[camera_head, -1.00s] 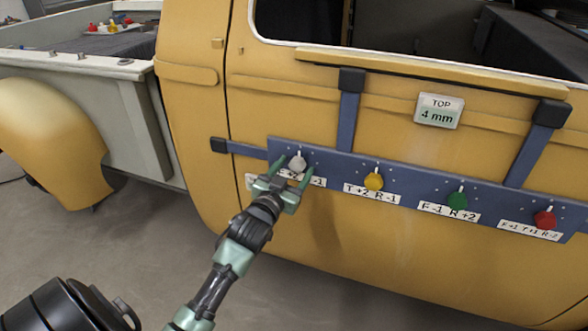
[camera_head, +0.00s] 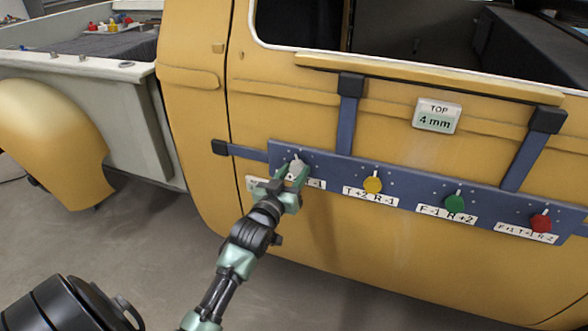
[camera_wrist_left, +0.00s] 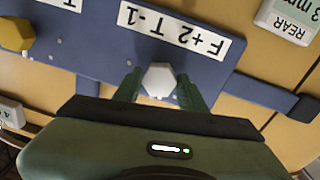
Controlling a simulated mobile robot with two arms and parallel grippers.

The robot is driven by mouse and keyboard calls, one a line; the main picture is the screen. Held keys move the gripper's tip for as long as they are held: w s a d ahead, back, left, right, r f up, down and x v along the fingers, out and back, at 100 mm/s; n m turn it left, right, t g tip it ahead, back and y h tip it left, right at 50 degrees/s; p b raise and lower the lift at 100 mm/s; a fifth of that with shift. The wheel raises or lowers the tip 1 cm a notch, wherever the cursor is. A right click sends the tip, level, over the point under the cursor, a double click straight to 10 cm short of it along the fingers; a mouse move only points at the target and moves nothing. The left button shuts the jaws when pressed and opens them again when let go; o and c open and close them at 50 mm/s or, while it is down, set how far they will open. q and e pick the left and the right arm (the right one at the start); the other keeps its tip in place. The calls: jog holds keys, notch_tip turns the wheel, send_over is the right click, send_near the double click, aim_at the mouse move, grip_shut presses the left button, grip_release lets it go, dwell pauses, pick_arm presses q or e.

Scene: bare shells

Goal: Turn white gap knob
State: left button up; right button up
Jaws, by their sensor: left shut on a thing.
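The white knob (camera_head: 296,166) is at the left end of the blue panel (camera_head: 325,166) on the yellow vehicle door. My left gripper (camera_head: 293,172) is at this knob, its two fingers on either side of it. In the left wrist view the white knob (camera_wrist_left: 158,80) sits between the green fingertips of the left gripper (camera_wrist_left: 158,88), which is shut on it. The label "F+2 T-1" (camera_wrist_left: 180,30) beside the knob reads upside down there. In the head view the gripper partly covers that label. My right gripper is not in view.
A yellow knob (camera_head: 373,185), a green knob (camera_head: 454,203) and a red knob (camera_head: 541,222) follow to the right, each with a label below. A "TOP 4 mm" display (camera_head: 437,116) is on the door above. A "REAR" display (camera_wrist_left: 288,20) shows in the wrist view.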

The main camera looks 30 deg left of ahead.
pick_arm(q)
jog(key=n+p, duration=0.2)
jog(key=n, duration=0.3)
jog(key=shift+n, duration=0.3)
dwell(0.4)
jog(key=o, duration=1.4)
jog(key=shift+c, duration=0.2)
jog(key=s+d+b, duration=0.1)
jog(key=s, duration=0.6)
jog(key=shift+s+d+f, duration=0.15)
jog(key=shift+s+d, duration=0.15)
